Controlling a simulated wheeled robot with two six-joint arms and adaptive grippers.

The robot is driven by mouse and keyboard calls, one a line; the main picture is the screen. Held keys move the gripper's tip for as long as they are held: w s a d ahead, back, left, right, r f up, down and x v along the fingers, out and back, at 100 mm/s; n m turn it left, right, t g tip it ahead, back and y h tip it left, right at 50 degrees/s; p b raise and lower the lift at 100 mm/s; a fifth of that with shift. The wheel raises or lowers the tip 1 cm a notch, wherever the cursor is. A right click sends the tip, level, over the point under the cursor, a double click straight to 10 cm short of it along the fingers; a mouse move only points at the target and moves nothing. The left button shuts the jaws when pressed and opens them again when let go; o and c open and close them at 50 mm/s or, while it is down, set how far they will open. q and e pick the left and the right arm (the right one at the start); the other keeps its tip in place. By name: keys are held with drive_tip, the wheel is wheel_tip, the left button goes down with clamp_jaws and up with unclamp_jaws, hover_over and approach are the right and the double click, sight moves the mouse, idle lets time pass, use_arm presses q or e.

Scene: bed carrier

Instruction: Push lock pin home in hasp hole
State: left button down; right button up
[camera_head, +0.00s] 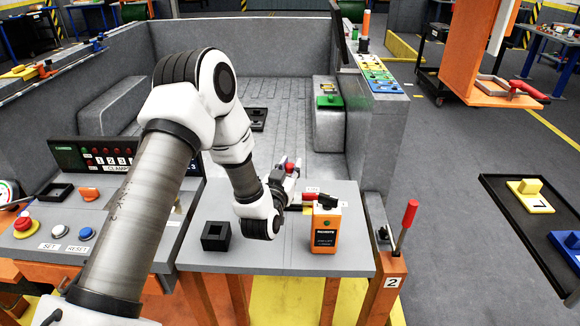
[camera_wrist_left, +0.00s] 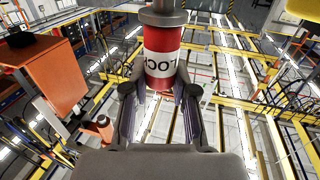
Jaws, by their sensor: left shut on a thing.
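My left gripper (camera_head: 284,180) is over the far part of the grey table (camera_head: 270,252), its fingers pointing away from the head camera. It is shut on a red lock pin (camera_head: 290,168). In the left wrist view the pin (camera_wrist_left: 161,62) is a red cylinder with a white band lettered LOCK, between both fingers. A grey metal end shows at the top edge there. The hasp hole cannot be made out; the arm and gripper cover part of the table there. I cannot tell how the pin stands to the hole. My right gripper is not in view.
An orange handheld box (camera_head: 325,229) stands upright right of the gripper. A black square holder (camera_head: 216,236) is at the table's left. A red-handled lever (camera_head: 406,224) rises on an orange post at the right. The front middle of the table is clear.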

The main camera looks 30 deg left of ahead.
use_arm(q)
drive_tip(key=shift+f+b, duration=1.15)
drive_tip(key=shift+f, duration=0.15)
drive_tip(key=shift+r, duration=0.15)
drive_tip(key=shift+r+p, duration=0.35)
drive_tip(key=shift+p, duration=0.2)
drive_tip(key=shift+r+p, duration=2.2)
drive_tip(key=shift+r, duration=1)
drive_tip(key=shift+f, duration=0.1)
